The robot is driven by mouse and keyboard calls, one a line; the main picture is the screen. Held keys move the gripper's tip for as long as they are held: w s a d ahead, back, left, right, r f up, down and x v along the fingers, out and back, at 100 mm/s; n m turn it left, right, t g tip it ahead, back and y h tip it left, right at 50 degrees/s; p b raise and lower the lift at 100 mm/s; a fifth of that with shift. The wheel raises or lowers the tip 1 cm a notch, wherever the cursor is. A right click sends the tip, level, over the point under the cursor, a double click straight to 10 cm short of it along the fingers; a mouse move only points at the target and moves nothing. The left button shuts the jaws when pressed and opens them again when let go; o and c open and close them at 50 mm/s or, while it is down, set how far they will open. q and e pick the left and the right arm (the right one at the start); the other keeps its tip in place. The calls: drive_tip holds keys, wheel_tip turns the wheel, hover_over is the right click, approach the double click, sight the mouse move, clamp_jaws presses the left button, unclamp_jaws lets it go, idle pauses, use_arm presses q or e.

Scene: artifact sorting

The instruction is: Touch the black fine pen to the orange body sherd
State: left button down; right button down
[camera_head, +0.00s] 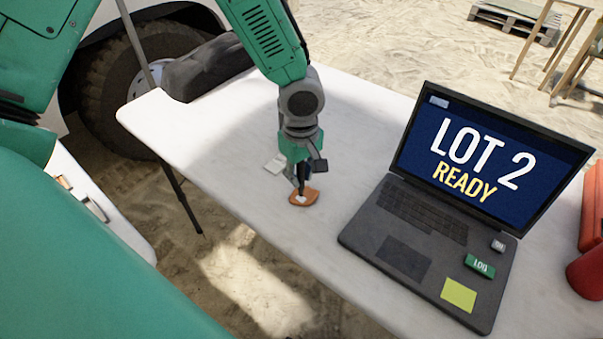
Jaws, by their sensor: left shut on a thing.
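The orange body sherd (311,196) lies on the white table, with a small pale patch on it. My left gripper (302,178) points down right above the sherd. It is shut on a thin dark thing, which appears to be the black fine pen; the dark fingers hide most of it. The lower end of the fingers and pen overlaps the sherd's far edge in the picture. I cannot tell whether the tip touches the sherd. My right gripper is not in view.
An open laptop (405,258) reading "LOT 2 READY" stands to the right, with a green "LOG" key (480,266). Red objects (588,272) sit at the right edge. The white table (215,165) is clear at left.

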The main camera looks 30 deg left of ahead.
use_arm(q)
drive_tip(key=shift+f+b, duration=0.3)
drive_tip(key=shift+f, duration=0.15)
idle(0.4)
drive_tip(key=shift+r, duration=0.1)
idle(0.8)
drive_tip(key=shift+r+p, duration=3.6)
drive_tip(key=shift+r, duration=0.35)
